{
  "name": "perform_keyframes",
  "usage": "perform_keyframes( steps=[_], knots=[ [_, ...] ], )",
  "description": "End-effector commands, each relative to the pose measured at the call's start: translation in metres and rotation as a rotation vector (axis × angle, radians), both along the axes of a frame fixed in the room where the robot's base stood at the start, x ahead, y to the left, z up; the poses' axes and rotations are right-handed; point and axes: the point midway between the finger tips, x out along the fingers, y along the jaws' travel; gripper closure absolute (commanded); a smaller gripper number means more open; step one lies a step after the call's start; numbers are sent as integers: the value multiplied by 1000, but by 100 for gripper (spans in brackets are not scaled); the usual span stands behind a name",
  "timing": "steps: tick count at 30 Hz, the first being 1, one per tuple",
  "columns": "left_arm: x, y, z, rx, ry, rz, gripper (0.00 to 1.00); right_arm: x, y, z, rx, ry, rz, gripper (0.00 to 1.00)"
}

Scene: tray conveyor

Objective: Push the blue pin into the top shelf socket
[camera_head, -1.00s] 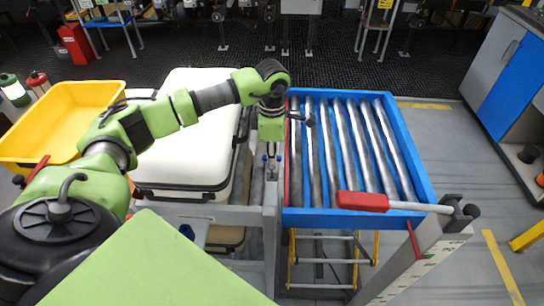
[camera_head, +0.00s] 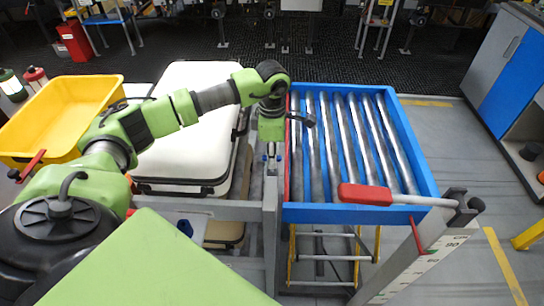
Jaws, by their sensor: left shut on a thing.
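My left gripper (camera_head: 271,152) points down from the green arm, at the left side of the blue roller conveyor. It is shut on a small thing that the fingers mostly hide. Small blue parts show at the fingertips, and I take them for the blue pin (camera_head: 265,158), though they are too small to be sure. Just below stands a grey upright post (camera_head: 271,215) with a crossbar. I cannot make out the top shelf socket or whether the pin touches it. My right gripper is not in view.
The conveyor's blue frame (camera_head: 350,214) stands right of the gripper. A red-handled lever (camera_head: 365,195) lies across its near edge, beside a post with a scale (camera_head: 430,258). A white case (camera_head: 185,130) and a yellow bin (camera_head: 60,115) stand left. Open floor lies right.

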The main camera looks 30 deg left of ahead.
Motion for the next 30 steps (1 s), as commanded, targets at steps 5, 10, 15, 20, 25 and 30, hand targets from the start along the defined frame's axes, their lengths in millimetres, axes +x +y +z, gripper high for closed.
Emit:
perform_keyframes(
  steps=[5, 10, 15, 20, 25, 30],
  knots=[
    [0, 0, -6, 0, 0, 0, 100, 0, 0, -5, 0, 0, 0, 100],
    [0, 0, -10, 0, 0, 0, 100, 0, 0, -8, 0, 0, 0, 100],
    [0, 0, -14, 0, 0, 0, 100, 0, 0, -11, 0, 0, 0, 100],
    [0, 0, -18, 0, 0, 0, 100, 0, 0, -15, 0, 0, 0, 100],
    [0, 0, -19, 0, 0, 0, 71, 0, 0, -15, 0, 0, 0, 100],
    [0, 0, -19, 0, 0, 0, 69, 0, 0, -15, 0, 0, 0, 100]
  ],
)
